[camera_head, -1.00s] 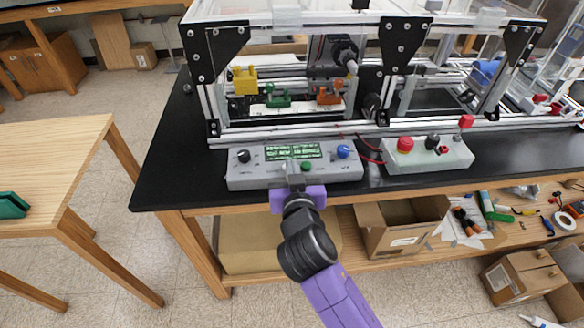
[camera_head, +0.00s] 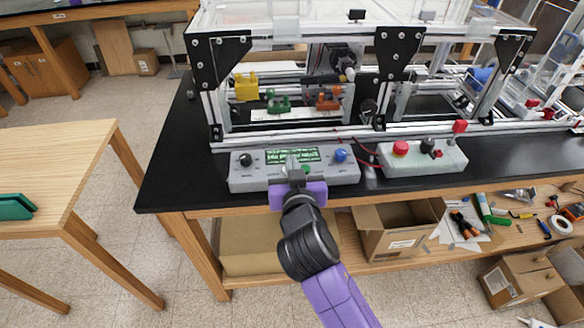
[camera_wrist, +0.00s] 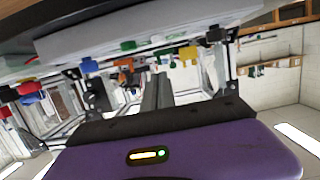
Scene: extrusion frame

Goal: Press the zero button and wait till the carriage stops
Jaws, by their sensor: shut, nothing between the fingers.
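The grey control box (camera_head: 240,180) sits at the front edge of the black bench top. It bears a black knob (camera_head: 245,159), a lit green display (camera_head: 313,155), a blue button (camera_head: 340,155) and a green button (camera_head: 306,168). The labels are too small to read, so I cannot tell which button is zero. My gripper (camera_head: 293,162) is shut and empty, its tips over the middle of the box just left of the green button. Contact cannot be told. The wrist view shows its grey fingers (camera_wrist: 156,92) below the box. The dark carriage assembly (camera_head: 335,58) is inside the frame.
A second grey box (camera_head: 425,165) with a red button (camera_head: 400,148) stands to the right. Yellow (camera_head: 246,88), green (camera_head: 279,103) and orange (camera_head: 327,100) blocks are inside the frame. A lower shelf holds a cardboard box (camera_head: 395,240) and tools. A wooden table (camera_head: 60,165) stands left.

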